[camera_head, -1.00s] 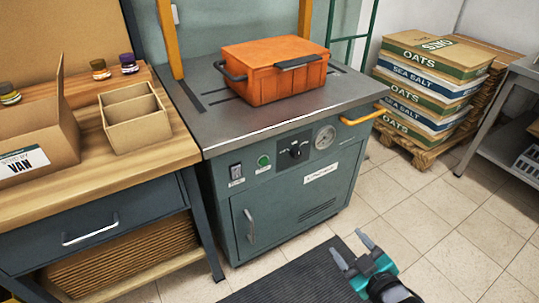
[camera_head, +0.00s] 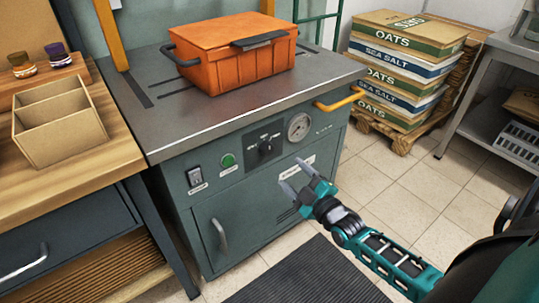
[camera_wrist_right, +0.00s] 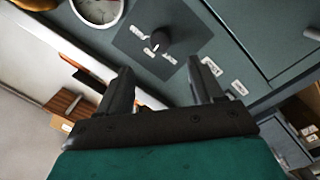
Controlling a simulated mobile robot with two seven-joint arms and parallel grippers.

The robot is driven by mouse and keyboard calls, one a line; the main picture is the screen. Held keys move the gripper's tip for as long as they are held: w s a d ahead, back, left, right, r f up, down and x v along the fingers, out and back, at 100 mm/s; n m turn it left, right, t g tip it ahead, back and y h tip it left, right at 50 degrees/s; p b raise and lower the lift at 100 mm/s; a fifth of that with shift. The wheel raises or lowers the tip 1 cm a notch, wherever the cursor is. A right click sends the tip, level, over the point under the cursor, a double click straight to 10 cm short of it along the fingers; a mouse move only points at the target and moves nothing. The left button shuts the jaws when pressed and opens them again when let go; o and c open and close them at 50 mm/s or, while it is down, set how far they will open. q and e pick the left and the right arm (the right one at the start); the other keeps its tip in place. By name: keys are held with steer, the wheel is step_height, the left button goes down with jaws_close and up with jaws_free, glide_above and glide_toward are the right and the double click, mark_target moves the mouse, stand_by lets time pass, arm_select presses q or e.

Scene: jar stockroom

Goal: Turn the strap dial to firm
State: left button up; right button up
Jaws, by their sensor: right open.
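The strap dial (camera_head: 265,146) is a black knob on a dark plate on the front panel of the green-grey strapping machine (camera_head: 180,140). It also shows in the right wrist view (camera_wrist_right: 156,42), above and beyond the fingertips, with a pale mark on it. My left gripper is not in view.
A round gauge (camera_head: 299,126), a green button (camera_head: 228,160) and a switch (camera_head: 196,176) flank the dial. An orange crate (camera_head: 235,62) sits on the machine top. A yellow handle (camera_head: 340,99) juts out at the panel's right. The floor in front has a dark mat (camera_head: 310,275).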

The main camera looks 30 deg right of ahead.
mark_target(270, 151)
steer(key=w+b, duration=0.3)
steer(key=w, duration=0.6)
steer(key=shift+w+f, duration=0.1)
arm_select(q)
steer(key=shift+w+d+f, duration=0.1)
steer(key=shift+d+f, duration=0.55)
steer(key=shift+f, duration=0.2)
arm_select(e)
steer(key=shift+w, duration=0.65)
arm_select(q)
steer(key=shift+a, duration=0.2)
arm_select(e)
steer(key=c, duration=1)
